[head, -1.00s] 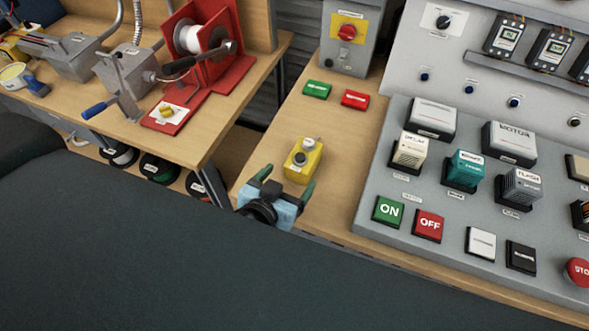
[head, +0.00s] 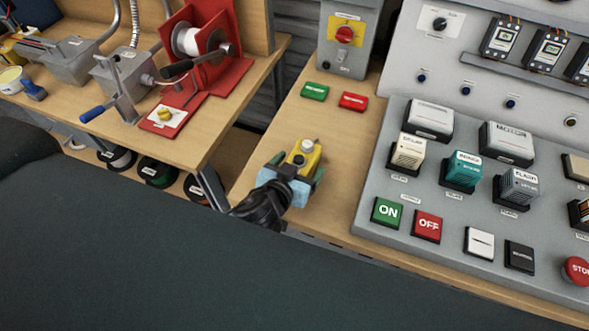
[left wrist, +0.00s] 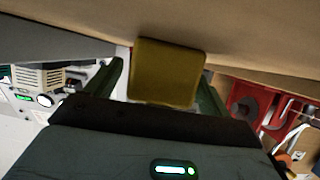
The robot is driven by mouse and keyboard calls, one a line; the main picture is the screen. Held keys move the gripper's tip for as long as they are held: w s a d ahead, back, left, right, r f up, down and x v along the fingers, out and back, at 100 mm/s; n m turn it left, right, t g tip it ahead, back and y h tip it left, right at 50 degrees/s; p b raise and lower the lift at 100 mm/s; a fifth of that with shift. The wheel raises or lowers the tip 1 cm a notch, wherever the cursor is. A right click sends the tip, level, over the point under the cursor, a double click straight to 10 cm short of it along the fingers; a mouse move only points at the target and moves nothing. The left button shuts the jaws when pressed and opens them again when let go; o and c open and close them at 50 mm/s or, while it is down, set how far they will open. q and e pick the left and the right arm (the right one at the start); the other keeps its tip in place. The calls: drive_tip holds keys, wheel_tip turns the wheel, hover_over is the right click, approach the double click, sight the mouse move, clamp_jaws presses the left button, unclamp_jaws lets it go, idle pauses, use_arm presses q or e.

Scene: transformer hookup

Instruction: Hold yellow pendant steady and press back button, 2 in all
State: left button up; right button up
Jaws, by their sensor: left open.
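The yellow pendant (head: 305,155) stands on the wooden bench in the head view, with a pale button and a dark button on its top. My left gripper (head: 296,178) is at the pendant's near side, with its fingers reaching along both sides of it. In the left wrist view the pendant (left wrist: 168,72) sits between the two green fingers (left wrist: 163,88), with a visible gap at least on the left. The left gripper is open. The pendant's back face is hidden in the head view. My right gripper is not in view.
A grey control panel with the ON button (head: 387,212) and OFF button (head: 428,227) lies right of the pendant. Green (head: 315,92) and red (head: 353,101) blocks lie behind it. A gap separates this bench from the left table (head: 225,115). Bench wood around the pendant is clear.

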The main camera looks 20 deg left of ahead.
use_arm(q)
drive_tip(key=c, duration=1.2)
drive_tip(key=shift+c, duration=0.2)
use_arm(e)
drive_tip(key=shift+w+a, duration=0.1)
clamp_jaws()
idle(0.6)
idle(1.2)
